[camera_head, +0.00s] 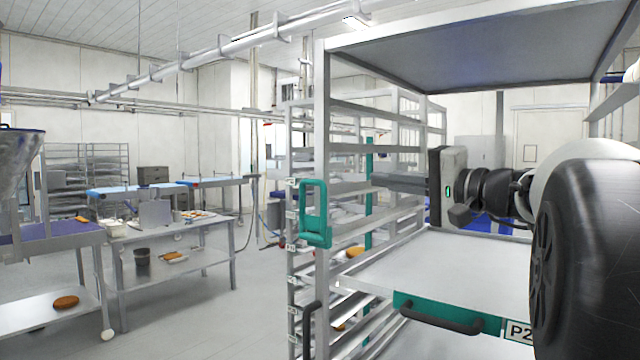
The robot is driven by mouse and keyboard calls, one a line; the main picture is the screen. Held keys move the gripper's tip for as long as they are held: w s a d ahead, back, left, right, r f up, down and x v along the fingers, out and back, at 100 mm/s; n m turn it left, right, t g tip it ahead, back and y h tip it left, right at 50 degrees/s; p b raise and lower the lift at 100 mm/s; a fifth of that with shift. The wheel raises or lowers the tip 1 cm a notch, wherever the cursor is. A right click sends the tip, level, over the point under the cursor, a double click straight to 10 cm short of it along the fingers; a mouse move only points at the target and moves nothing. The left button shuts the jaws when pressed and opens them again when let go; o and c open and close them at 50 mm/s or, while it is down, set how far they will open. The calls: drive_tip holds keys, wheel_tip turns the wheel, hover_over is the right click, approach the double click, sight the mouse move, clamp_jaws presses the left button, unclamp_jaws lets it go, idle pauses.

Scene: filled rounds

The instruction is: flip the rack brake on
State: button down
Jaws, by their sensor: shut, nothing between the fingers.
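A tall metal rack (322,120) with shelf rails stands in the middle of the head view. A green loop-shaped bracket (315,212) is fixed to its front post. A black bar handle (309,332) shows lower on the same side. I cannot tell which part, if any of these, is the rack brake, or how it is set; the rack's foot is out of view. My gripper (378,180) is shut and empty. It points left, level with the upper part of the green bracket and to its right, apart from it in the picture.
A shelf or drawer (440,262) with a green front, a dark handle (438,318) and a "P2" label lies below my gripper. A steel table (168,226) with trays stands at the left, beside another bench (58,240). The floor (200,318) between the tables and rack is clear.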

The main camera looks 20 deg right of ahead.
drive_tip(key=w+a+p, duration=0.1)
drive_tip(key=w+a, duration=0.4)
drive_tip(key=a, duration=0.2)
drive_tip(key=shift+w+a+f, duration=0.3)
drive_tip(key=shift+w, duration=0.05)
drive_tip(key=shift+a+f+b, duration=0.1)
drive_tip(key=shift+b, duration=0.35)
